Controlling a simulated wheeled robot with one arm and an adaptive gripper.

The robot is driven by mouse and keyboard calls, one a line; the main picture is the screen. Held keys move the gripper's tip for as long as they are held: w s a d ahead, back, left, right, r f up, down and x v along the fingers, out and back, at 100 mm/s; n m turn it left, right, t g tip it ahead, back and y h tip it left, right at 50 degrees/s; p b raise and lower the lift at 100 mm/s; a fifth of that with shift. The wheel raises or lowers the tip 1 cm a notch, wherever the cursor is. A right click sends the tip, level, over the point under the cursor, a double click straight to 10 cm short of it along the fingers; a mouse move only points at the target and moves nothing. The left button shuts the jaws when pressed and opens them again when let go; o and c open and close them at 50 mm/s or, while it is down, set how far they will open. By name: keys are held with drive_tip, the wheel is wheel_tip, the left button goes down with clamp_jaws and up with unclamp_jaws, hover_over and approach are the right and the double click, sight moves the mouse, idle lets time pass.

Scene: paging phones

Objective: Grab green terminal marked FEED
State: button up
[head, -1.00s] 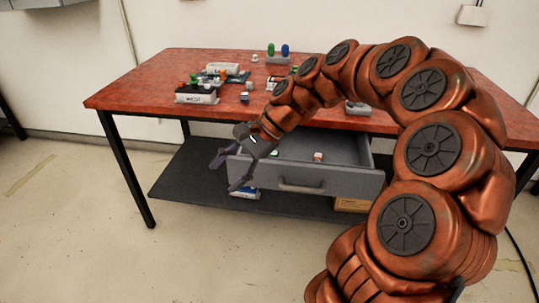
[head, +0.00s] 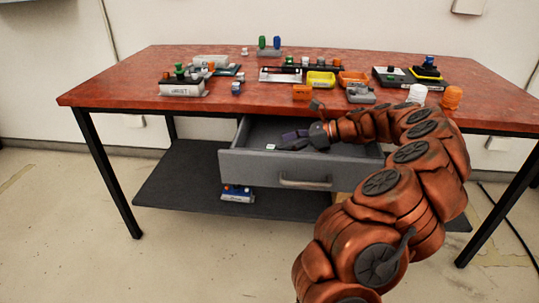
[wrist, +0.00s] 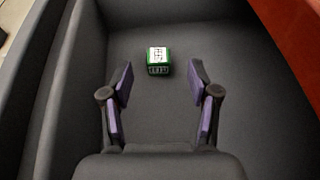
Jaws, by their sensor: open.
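The green terminal (wrist: 158,69) is a small block with a white label on top, lying on the floor of the open grey drawer (wrist: 125,45). Its label is too small to read for certain. In the head view a small white-topped block (head: 270,147) shows in the drawer, left of my gripper (head: 295,141). In the wrist view my gripper (wrist: 161,100) is open and empty. Its two purple-padded fingers are spread, and the terminal lies just beyond the fingertips, roughly centred between them and apart from both.
The drawer's front panel (head: 300,168) and side walls enclose my gripper. The red tabletop (head: 130,90) above holds several devices, a yellow tray (head: 320,79) and an orange tray (head: 352,78). A blue-and-white device (head: 237,193) sits on the lower shelf (head: 170,190).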

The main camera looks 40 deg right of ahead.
sight(271, 147)
drive_tip(key=shift+b+x, duration=0.8)
drive_tip(key=shift+x, duration=2.6)
drive_tip(key=shift+s+a, duration=0.1)
drive_tip(key=shift+s, duration=0.05)
drive_tip(key=shift+c, duration=0.4)
drive_tip(key=c, duration=1)
